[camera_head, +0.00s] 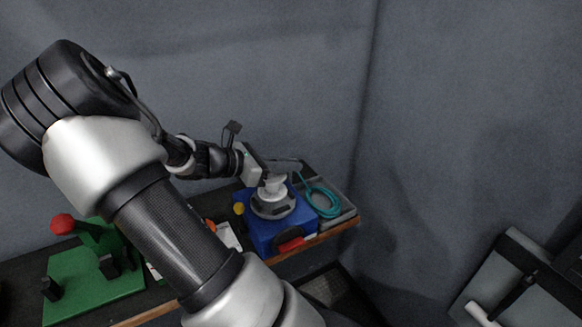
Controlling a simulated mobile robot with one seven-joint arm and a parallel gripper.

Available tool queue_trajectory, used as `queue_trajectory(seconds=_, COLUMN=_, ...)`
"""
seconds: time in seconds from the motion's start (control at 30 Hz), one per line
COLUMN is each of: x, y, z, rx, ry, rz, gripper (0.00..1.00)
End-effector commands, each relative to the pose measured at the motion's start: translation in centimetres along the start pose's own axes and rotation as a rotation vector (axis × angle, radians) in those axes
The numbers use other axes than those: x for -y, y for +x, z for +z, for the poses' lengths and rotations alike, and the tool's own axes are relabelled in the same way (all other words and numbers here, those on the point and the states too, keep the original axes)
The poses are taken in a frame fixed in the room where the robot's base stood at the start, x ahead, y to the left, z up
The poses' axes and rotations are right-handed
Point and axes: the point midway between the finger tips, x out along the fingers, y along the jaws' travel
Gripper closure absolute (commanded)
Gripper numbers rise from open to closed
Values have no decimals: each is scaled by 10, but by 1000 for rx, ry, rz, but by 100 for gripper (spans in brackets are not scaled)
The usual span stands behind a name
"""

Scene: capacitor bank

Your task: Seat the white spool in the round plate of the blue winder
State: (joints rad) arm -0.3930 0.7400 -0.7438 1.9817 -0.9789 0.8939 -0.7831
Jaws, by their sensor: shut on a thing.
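The blue winder (268,238) stands near the right end of the bench. Its grey round plate (272,206) is on top. The white spool (273,186) is upright at the middle of the plate. I cannot tell whether it is fully down in the plate or a little above it. My gripper (274,174) is shut on the spool, coming in from the left and above. Its fingers are small in this view and partly hide the spool's top.
A grey tray (346,216) with a coiled teal cable (322,203) lies right of the winder. A green fixture (90,282) with a red knob (62,224) is at the left. A wall stands close behind the bench. My arm hides the bench's middle.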

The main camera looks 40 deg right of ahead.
Motion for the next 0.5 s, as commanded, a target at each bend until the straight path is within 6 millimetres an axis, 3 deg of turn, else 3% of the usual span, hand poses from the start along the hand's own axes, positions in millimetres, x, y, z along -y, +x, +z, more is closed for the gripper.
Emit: queue_trajectory(seconds=0.5, x=0, y=10, z=-23, rx=0, ry=-1, rz=0, gripper=100)
